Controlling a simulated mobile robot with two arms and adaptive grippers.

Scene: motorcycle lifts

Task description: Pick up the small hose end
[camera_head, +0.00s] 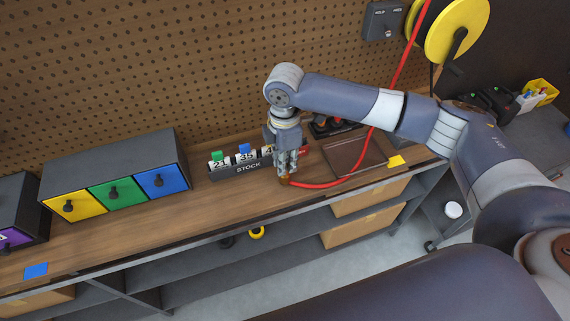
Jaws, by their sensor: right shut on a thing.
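The red hose (323,186) comes down from the yellow reel (456,30) at the upper right and lies in a curve on the wooden bench. Its small brass-coloured end (284,181) is at the bench's front part, below my right gripper. My right gripper (286,173) points down and is shut on the hose end. The fingers cover part of the end, and I cannot tell whether it is touching the bench. My left gripper is not in view.
A STOCK rack (247,168) with numbered tags stands close behind and left of the gripper. A drawer box (118,180) with yellow, green and blue fronts stands further left. A brown flat book-like item (352,158) lies to the right. The bench (212,207) is clear front left.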

